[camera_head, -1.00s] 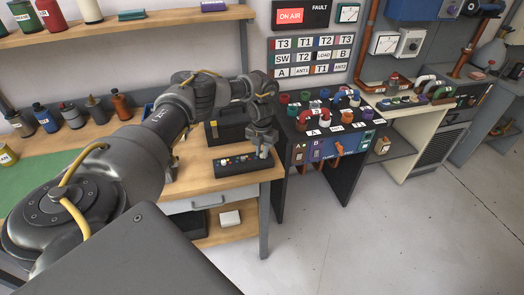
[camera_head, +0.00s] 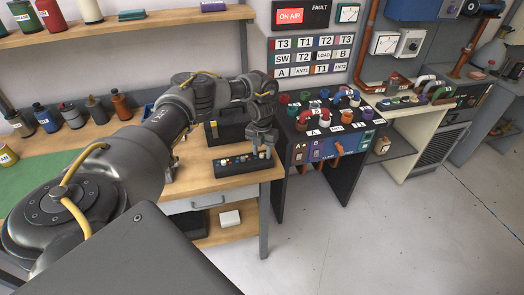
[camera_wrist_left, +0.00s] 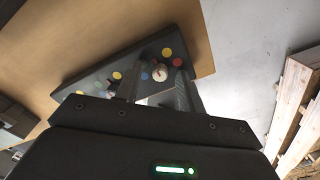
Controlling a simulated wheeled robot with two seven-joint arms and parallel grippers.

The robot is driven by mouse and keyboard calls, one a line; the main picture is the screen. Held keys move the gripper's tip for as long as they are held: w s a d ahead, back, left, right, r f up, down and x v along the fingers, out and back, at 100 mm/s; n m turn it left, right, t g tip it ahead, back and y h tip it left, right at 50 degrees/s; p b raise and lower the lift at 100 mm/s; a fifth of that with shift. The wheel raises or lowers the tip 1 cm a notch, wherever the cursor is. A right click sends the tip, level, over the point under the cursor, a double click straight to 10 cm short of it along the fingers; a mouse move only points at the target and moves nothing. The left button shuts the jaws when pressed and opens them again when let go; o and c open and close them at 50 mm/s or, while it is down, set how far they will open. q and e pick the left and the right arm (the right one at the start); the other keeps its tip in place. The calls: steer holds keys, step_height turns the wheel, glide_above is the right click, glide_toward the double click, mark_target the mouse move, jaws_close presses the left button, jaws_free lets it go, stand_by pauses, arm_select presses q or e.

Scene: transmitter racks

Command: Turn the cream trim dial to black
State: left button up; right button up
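A dark control box (camera_head: 233,168) with small coloured dots and knobs lies near the right end of the wooden bench. The cream dial (camera_wrist_left: 159,73) is on this box in the left wrist view, with yellow, red and blue dots around it. A dark mark shows on its face, but I cannot tell exactly which dot it points to. My left gripper (camera_wrist_left: 160,80) is open, one finger on each side of the dial; whether they touch it is unclear. In the head view the left gripper (camera_head: 262,148) points down over the box's right end. No black dot is distinguishable.
A rack with coloured hose connectors (camera_head: 325,125) stands just right of the bench. Bottles (camera_head: 70,115) stand at the bench's back left. The bench front beside the box is bare wood, and the floor (camera_head: 400,220) at the right is clear.

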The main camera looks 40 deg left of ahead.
mark_target(262, 153)
arm_select(q)
steer(key=shift+r, duration=0.3)
step_height(262, 153, up, 5)
steer(key=shift+f+b, duration=0.2)
steer(key=shift+b, duration=0.65)
step_height(262, 153, up, 6)
steer(key=shift+f+p, duration=0.25)
steer(key=shift+p, duration=0.05)
